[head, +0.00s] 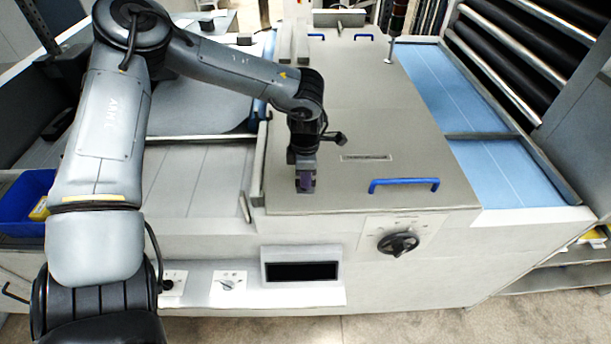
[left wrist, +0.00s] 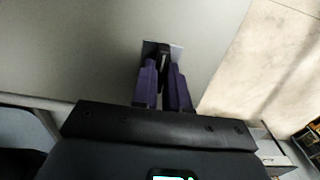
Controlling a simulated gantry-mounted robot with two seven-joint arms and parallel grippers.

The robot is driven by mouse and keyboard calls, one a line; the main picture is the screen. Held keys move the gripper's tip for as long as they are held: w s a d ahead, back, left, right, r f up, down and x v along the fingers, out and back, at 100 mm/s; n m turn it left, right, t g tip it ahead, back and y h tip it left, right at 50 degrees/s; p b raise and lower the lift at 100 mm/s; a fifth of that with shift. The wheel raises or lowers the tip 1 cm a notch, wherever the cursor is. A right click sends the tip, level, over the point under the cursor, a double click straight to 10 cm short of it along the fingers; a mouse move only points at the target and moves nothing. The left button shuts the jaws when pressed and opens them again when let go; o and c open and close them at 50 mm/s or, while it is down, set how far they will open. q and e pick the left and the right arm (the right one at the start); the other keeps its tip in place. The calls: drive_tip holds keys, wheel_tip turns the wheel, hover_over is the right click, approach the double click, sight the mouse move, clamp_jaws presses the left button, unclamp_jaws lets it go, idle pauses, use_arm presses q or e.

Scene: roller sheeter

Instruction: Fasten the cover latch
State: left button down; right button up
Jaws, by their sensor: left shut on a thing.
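The cover (head: 375,120) is a large flat grey panel, lying level on the machine's top, with a blue handle (head: 404,185) near its front edge. My left gripper (head: 305,184) points down at the cover's front left corner. In the left wrist view its two purple fingers (left wrist: 163,80) are closed around a small dark part, the cover latch (left wrist: 163,52), which sits on a small pale plate. The fingers hide most of the latch, so I cannot tell how it is turned. In the head view the gripper hides it. My right gripper is not in view.
A black knob (head: 398,244) and a dark display (head: 301,271) are on the front panel. A blue belt (head: 480,120) lies right of the cover, beside dark rollers (head: 520,55). A blue bin (head: 27,205) stands at the left. The cover's middle is clear.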

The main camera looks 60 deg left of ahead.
use_arm(q)
drive_tip(key=shift+f+n+b, duration=0.1)
drive_tip(key=shift+n+b, duration=1.15)
drive_tip(key=shift+n, duration=0.25)
drive_tip(key=n+b, duration=0.2)
drive_tip(key=n, duration=0.2)
drive_tip(key=shift+n, duration=0.3)
drive_tip(key=n+b, duration=0.2)
drive_tip(key=n, duration=0.3)
drive_tip(key=n+b, duration=0.1)
drive_tip(key=n, duration=0.4)
drive_tip(key=shift+n+b, duration=0.3)
drive_tip(key=c, duration=1.1)
unclamp_jaws()
drive_tip(key=shift+c, duration=0.2)
drive_tip(key=shift+r, duration=0.25)
wheel_tip(320, 180, up, 11)
drive_tip(key=shift+f, duration=0.2)
